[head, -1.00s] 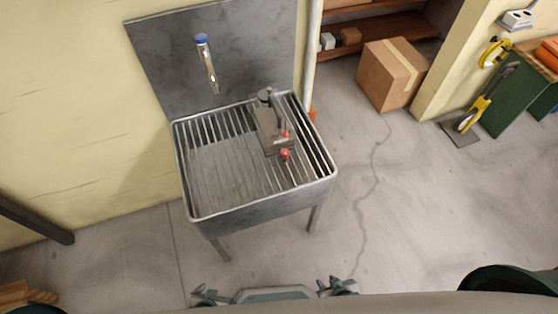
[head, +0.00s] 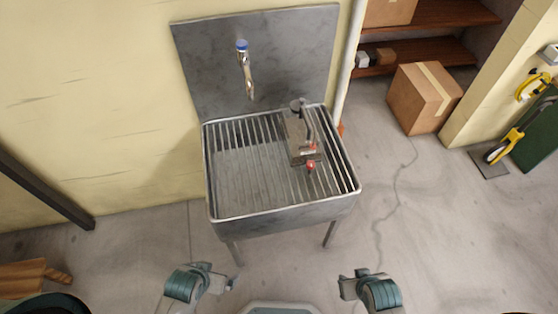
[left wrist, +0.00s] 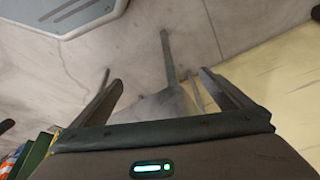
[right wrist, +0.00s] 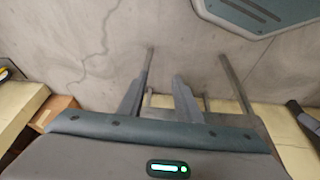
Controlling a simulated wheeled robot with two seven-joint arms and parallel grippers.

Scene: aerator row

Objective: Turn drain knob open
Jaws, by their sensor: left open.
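A grey metal sink (head: 282,222) with a slatted top stands against the wall in the head view. A grey device (head: 300,140) with a dark lever sits on its right part. Small red knobs show at the device's front, the clearest being a red knob (head: 310,166); which one is the drain knob I cannot tell. My left gripper (head: 222,278) is in front of the sink, apart from it; its fingers are spread and empty in the left wrist view (left wrist: 162,80). My right gripper (head: 350,284) is also in front, apart; its fingers stand apart, more narrowly, in the right wrist view (right wrist: 159,82).
A tap (head: 245,72) with a blue top hangs on the back panel (head: 205,60). A cardboard box (head: 424,97) stands on the floor at the right, below wooden shelves (head: 440,55). A dark beam (head: 45,190) is at the left.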

